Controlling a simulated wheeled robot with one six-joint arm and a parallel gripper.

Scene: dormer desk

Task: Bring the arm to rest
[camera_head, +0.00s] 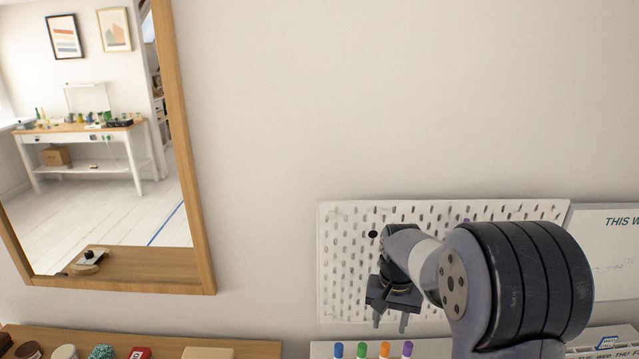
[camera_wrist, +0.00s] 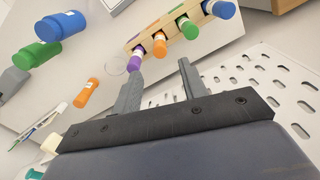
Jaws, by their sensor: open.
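My gripper (camera_head: 390,318) hangs in front of the white pegboard (camera_head: 345,235) in the head view, fingers pointing down. It is above the row of coloured markers at the bottom edge. In the wrist view my gripper (camera_wrist: 160,78) shows two grey fingers spread apart with nothing between them. My arm comes in from the lower right and covers part of the pegboard.
Purple (camera_wrist: 135,60), orange (camera_wrist: 159,45), green (camera_wrist: 187,28) and blue (camera_wrist: 222,9) markers stand beyond the fingertips. A blue bottle (camera_wrist: 62,25), green bottle (camera_wrist: 35,55) and orange bottle (camera_wrist: 87,93) are left. A whiteboard (camera_head: 612,262) hangs right, a mirror (camera_head: 190,180) left.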

